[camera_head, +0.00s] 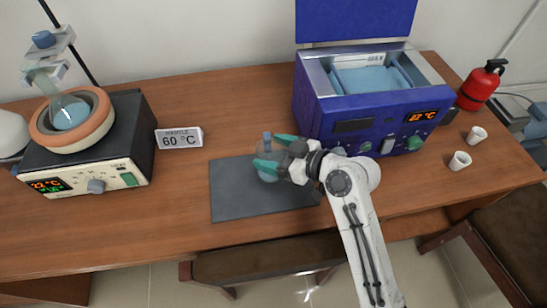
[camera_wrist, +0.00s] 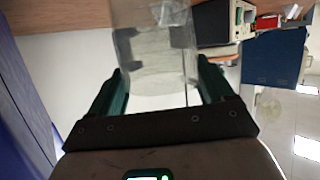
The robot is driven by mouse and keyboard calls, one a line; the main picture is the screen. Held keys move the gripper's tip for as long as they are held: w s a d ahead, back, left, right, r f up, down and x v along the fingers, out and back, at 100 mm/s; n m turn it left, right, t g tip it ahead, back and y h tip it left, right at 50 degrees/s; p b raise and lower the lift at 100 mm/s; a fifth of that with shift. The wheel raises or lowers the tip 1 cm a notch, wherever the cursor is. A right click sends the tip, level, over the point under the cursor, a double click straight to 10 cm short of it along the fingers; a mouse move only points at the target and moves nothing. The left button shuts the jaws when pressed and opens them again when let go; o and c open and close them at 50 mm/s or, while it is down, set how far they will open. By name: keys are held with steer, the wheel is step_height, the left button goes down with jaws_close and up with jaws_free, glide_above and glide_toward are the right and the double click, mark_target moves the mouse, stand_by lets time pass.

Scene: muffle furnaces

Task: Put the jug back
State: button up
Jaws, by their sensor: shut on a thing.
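My gripper (camera_head: 268,154) is shut on a clear glass jug (camera_wrist: 160,55). Its teal fingers lie on both sides of the jug in the wrist view. In the head view the jug (camera_head: 267,174) is mostly hidden by the fingers; its glass shows just below and above them. It is over a dark grey mat (camera_head: 235,195) on the wooden table. I cannot tell whether the jug touches the mat.
A blue water bath (camera_head: 345,115) with its lid raised stands behind and right of my gripper. A heating mantle with a round flask (camera_head: 70,115) stands at left. A 60 °C sign (camera_head: 179,138) is between. Two white cups (camera_head: 460,160) and a red extinguisher (camera_head: 482,85) are at right.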

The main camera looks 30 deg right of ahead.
mark_target(274, 159)
steer(key=shift+w+d+f, duration=0.1)
steer(key=shift+w+f, duration=0.25)
steer(key=shift+f, duration=1.55)
steer(key=shift+f, duration=0.2)
steer(key=o, duration=1.9)
steer(key=shift+r, duration=0.1)
steer(key=shift+c, duration=0.2)
steer(key=shift+r, duration=0.15)
steer(key=b+v, duration=0.1)
steer(key=v, duration=0.6)
steer(key=shift+s, duration=0.25)
